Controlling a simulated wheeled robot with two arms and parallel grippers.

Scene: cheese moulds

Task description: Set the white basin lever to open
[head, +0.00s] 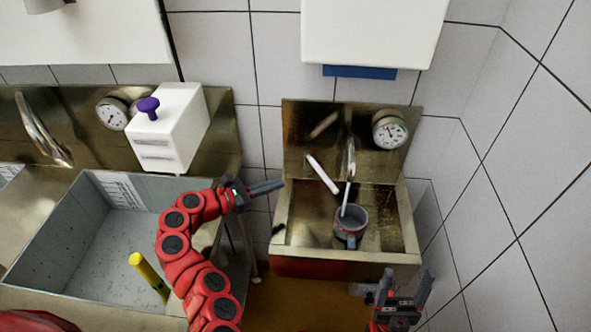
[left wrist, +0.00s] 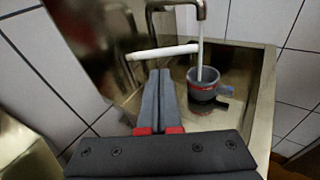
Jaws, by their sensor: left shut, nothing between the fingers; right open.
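The white lever (head: 322,174) is a slim bar at the back of the small metal basin (head: 283,222), left of the spout (head: 351,158). It slants in the head view. In the left wrist view the lever (left wrist: 160,52) lies nearly level across the picture, just beyond my fingertips. A thin pale stream (left wrist: 199,65) runs from the spout into a grey mug (head: 350,228) with a red band. My left gripper (head: 280,185) is shut and empty, left of the basin, pointing toward it. My right gripper (head: 401,285) is open and empty in front of the basin.
A gauge (head: 390,131) sits on the basin's backsplash. A white dispenser (head: 375,30) hangs above. On the left are a large sink (head: 60,245), a yellow-handled tool (head: 148,275) and a white box (head: 175,125) with a purple knob. Tiled wall closes the right side.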

